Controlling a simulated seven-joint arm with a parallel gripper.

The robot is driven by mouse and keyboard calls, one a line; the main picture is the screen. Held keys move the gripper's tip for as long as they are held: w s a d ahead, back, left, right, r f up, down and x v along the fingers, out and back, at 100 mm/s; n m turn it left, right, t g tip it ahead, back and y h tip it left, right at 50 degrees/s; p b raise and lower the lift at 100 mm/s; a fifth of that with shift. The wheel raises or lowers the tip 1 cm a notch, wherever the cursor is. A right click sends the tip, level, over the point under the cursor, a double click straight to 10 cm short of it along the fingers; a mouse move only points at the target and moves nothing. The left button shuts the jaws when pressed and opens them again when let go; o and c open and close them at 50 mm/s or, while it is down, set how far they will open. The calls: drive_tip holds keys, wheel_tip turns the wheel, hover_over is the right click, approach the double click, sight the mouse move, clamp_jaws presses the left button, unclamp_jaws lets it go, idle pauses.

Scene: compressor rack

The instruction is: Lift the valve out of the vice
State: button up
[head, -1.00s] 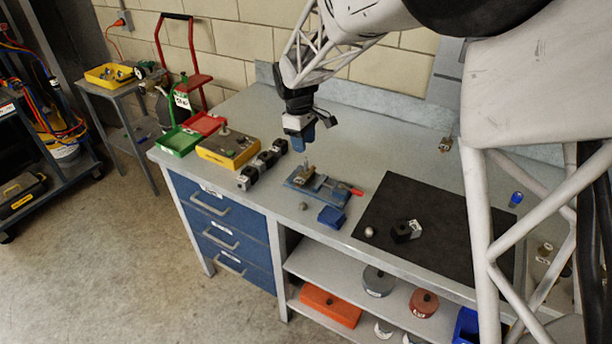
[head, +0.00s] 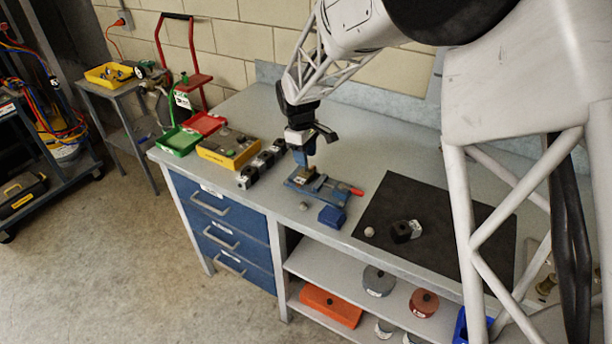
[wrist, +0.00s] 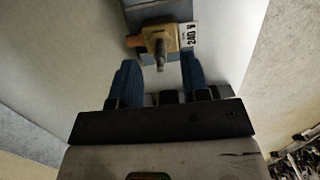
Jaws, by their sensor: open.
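The blue vice (head: 318,187) stands on the bench, left of the black mat, with a red handle end at its right. The brass valve (head: 304,172) stands upright in the vice. In the wrist view the valve (wrist: 158,40) shows a brass body, a grey stem and a white tag with partly readable print. My gripper (wrist: 157,72) is open, its blue fingers on either side of the stem's end with nothing held. In the head view my gripper (head: 303,158) is just above the valve and hides its top. I cannot tell if a finger touches the stem.
A blue block (head: 332,217) and a small round knob (head: 304,206) lie in front of the vice. The black mat (head: 440,250) lies right, mostly bare.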

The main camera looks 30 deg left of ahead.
sight(306, 169)
drive_tip(key=shift+d+f, duration=0.15)
drive_tip(key=shift+f, duration=1.5)
clamp_jaws()
